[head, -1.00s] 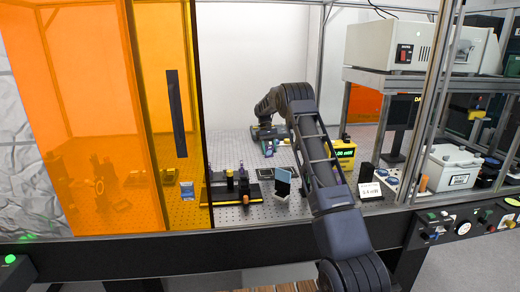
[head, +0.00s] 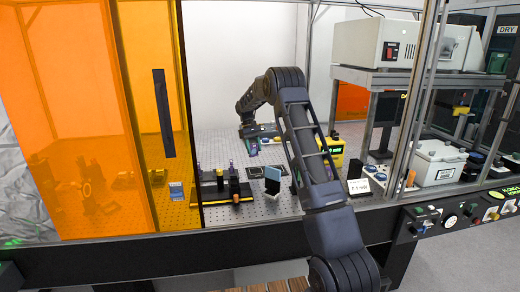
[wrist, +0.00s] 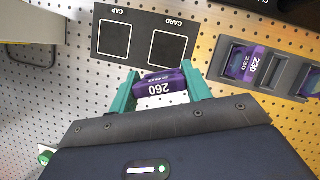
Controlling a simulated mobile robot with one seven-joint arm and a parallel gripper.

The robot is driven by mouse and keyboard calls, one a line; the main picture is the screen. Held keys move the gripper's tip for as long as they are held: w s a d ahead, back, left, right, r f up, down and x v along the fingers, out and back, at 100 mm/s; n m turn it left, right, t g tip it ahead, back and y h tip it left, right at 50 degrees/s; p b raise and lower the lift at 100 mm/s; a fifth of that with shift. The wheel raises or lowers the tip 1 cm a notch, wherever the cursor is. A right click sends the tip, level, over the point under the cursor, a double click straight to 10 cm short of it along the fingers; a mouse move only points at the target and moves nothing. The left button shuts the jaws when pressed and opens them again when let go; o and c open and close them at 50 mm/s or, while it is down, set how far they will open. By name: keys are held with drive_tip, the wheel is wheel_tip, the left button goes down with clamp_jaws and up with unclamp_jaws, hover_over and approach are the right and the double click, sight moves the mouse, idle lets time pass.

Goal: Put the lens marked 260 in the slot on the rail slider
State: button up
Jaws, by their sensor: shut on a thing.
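The lens marked 260 (wrist: 161,85) has a purple, dark-edged mount, and its number reads upside down in the wrist view. My gripper (wrist: 160,75), with teal fingers, is shut on it, one finger at each end. The perforated bench shows beneath. In the head view my gripper (head: 252,146) is small and low over the back of the bench; the lens is hard to make out there. The dark rail (head: 212,193) with upright parts on it stands to the left and nearer the front. The slider's slot is too small to tell in the head view.
A dark plate (wrist: 141,38) with CAP and CARD squares lies beside my gripper. A dark holder (wrist: 226,62) with a purple lens marked 230 (wrist: 252,64) is to the right. A blue panel (head: 273,178) stands right of the rail. The orange screen (head: 80,150) covers the left.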

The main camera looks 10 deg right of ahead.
drive_tip(key=s+a+r+n+t+h, duration=0.1)
drive_tip(key=s+a+r+n+t, duration=0.15)
drive_tip(key=s+a+n, duration=0.7)
drive_tip(key=s+a+r+n+t+h, duration=0.2)
drive_tip(key=s+a+r+n, duration=0.15)
drive_tip(key=s, duration=1.15)
drive_tip(key=shift+g, duration=0.25)
drive_tip(key=shift+d+f, duration=0.2)
drive_tip(key=shift+f, duration=1.1)
drive_tip(key=shift+d+f, duration=0.15)
drive_tip(key=shift+f, duration=1.15)
drive_tip(key=shift+f, duration=0.35)
drive_tip(key=o, duration=1)
drive_tip(key=shift+o, duration=0.2)
drive_tip(key=shift+r, duration=0.1)
wheel_tip(320, 180, up, 7)
